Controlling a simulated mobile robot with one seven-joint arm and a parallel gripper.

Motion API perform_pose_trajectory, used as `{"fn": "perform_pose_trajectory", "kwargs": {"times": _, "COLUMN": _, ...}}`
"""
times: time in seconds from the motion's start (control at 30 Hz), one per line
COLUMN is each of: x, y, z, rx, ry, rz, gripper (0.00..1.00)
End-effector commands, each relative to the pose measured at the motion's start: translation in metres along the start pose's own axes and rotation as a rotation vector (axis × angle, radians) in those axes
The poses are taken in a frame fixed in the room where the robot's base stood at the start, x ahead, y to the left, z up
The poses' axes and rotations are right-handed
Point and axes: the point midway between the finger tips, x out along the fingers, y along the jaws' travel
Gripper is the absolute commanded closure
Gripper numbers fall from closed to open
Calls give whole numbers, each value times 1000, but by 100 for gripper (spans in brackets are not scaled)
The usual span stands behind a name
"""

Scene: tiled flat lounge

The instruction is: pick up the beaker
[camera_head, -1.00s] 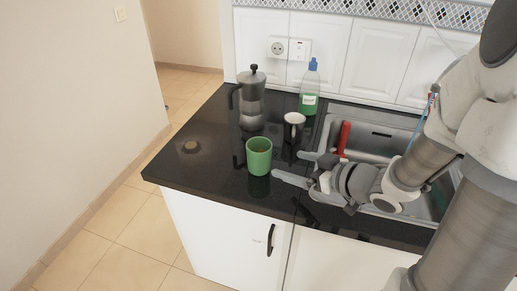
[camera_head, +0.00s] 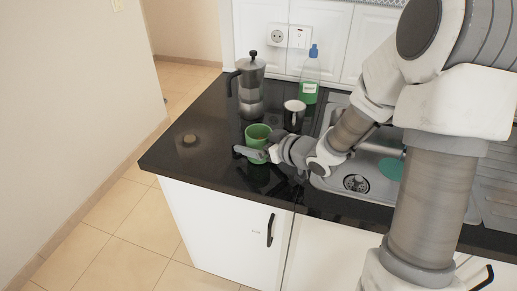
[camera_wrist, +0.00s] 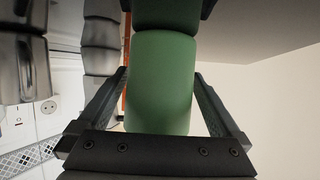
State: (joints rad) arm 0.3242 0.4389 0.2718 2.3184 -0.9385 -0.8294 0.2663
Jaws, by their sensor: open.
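The beaker, a plain green cup (camera_head: 258,132), stands upright on the black counter near its front edge. My gripper (camera_head: 256,147) is open and reaches in from the right at the beaker's height, with one finger in front of it. In the wrist view, which is upside down, the beaker (camera_wrist: 162,85) fills the middle, between the two spread fingers of my gripper (camera_wrist: 160,78). Whether the fingers touch its wall is not clear. In the head view the near finger hides part of the beaker's lower body.
A green soap bottle (camera_head: 309,85) stands at the wall. The sink (camera_head: 340,178) lies right.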

Motion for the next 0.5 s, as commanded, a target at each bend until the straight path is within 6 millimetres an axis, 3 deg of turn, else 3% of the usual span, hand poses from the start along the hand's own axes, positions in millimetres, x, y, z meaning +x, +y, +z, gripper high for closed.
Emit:
{"fn": "perform_pose_trajectory", "kwargs": {"times": 0.13, "x": 16, "y": 0, "z": 1, "rx": 1, "ry": -1, "rz": -1, "gripper": 0}}
{"fn": "perform_pose_trajectory", "kwargs": {"times": 0.37, "x": 17, "y": 0, "z": 1, "rx": 1, "ry": -1, "rz": 1, "gripper": 0}}
{"fn": "perform_pose_trajectory", "kwargs": {"times": 0.4, "x": 17, "y": 0, "z": 0, "rx": 1, "ry": -1, "rz": 1, "gripper": 2}}
{"fn": "perform_pose_trajectory", "kwargs": {"times": 0.5, "x": 17, "y": 0, "z": 0, "rx": 1, "ry": -1, "rz": 1, "gripper": 20}}
